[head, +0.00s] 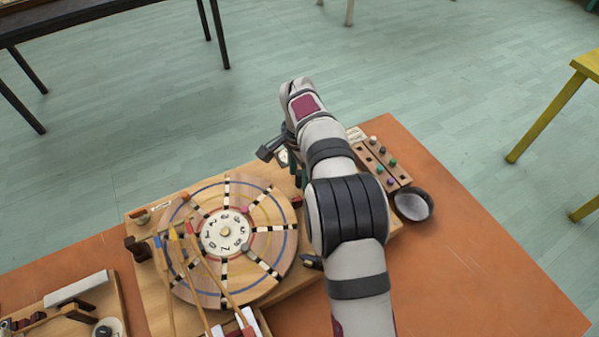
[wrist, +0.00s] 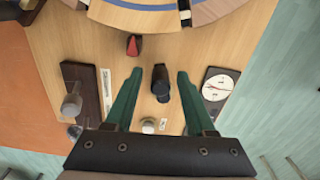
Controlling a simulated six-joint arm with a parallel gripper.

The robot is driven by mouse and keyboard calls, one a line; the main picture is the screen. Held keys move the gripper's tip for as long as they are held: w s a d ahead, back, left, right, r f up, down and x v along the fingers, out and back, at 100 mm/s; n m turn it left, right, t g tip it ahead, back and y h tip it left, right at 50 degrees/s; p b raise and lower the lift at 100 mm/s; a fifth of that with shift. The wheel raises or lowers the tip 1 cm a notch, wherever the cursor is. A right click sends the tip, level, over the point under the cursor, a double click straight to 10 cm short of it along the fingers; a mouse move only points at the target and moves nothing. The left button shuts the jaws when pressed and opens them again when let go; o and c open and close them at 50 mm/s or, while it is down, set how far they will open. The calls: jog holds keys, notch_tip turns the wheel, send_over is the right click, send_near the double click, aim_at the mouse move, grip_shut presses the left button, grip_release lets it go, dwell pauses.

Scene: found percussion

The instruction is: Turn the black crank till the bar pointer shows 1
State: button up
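A black crank handle (wrist: 160,82) shows in the wrist view between my open green fingers, with a gap on each side. My gripper (wrist: 159,75) also shows in the head view (head: 297,172), pointing down past the wheel's right edge. My arm hides the crank in the head view. The large wooden wheel (head: 205,285) has black-and-white striped spokes and a white numbered disc (head: 225,243) at its centre. A red pointer (wrist: 133,45) sits at the wheel's edge; it also shows in the head view (head: 297,202). I cannot read which number it marks.
A small white dial (wrist: 217,87) lies right of my fingers in the wrist view, a dark block with a metal knob (wrist: 72,105) left. Sticks (head: 205,265) lie across the wheel. A pegboard (head: 380,160) and dark bowl (head: 413,205) stand right of my arm.

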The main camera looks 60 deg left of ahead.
grip_shut()
jog(key=n, duration=0.1)
jog(key=d+n, duration=0.1)
jog(key=n, duration=0.2)
jog(key=shift+w+d, duration=0.25)
jog(key=shift+w, duration=0.1)
jog(key=shift+w+d+n, duration=0.2)
jog(key=shift+w+n, duration=0.05)
jog(key=shift+n, duration=0.55)
jog(key=shift+w+d+n, duration=0.2)
jog(key=shift+n, duration=0.6)
jog(key=shift+w+d+n, duration=0.2)
jog(key=shift+w+n, duration=0.05)
jog(key=shift+n, duration=0.55)
jog(key=shift+o, duration=0.6)
grip_release()
